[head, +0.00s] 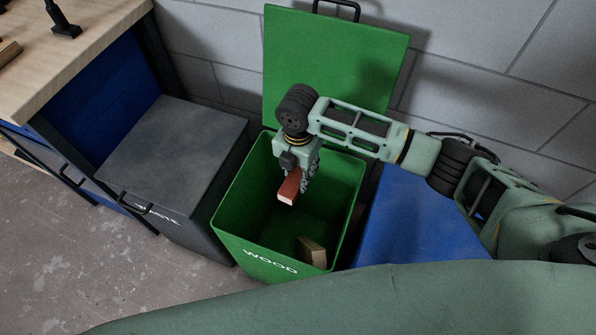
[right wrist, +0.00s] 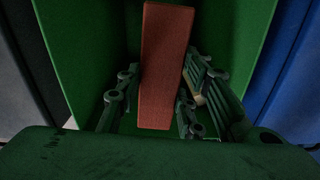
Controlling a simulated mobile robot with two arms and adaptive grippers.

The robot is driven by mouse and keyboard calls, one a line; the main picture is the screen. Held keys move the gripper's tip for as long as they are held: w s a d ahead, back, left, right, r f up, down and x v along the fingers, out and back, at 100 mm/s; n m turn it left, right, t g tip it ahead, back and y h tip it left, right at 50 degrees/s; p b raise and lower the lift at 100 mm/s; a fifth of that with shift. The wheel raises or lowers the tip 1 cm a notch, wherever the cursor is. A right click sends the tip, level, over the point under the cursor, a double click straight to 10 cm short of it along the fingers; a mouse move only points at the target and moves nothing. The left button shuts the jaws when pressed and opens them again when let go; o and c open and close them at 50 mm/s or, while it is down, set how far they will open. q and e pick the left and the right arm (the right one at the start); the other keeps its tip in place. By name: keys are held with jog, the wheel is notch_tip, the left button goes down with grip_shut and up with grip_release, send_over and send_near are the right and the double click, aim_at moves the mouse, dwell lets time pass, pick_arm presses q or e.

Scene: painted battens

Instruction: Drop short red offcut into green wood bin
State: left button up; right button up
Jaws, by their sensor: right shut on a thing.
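The short red offcut (head: 289,187) is held in my right gripper (head: 300,181), over the open mouth of the green wood bin (head: 235,220). In the right wrist view the red offcut (right wrist: 165,65) lies between the two fingers, with the bin's green walls (right wrist: 85,50) around it. The bin is marked WOOD on its front, and its green lid (head: 335,65) stands up open at the back. A pale wood piece (head: 312,251) lies inside the bin near the front. My left gripper is not in view.
A closed dark grey bin (head: 175,150) stands left of the green bin. A blue bin (head: 405,225) is close on its right, under my right arm. A wooden workbench (head: 95,40) is at the upper left. A grey block wall (head: 470,60) is behind.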

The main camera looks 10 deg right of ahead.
aim_at(298, 174)
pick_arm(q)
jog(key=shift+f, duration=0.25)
pick_arm(e)
jog(key=shift+f, duration=0.15)
jog(key=o, duration=1.3)
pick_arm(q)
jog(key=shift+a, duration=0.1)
pick_arm(e)
notch_tip(298, 174, up, 12)
jog(key=shift+f, duration=0.1)
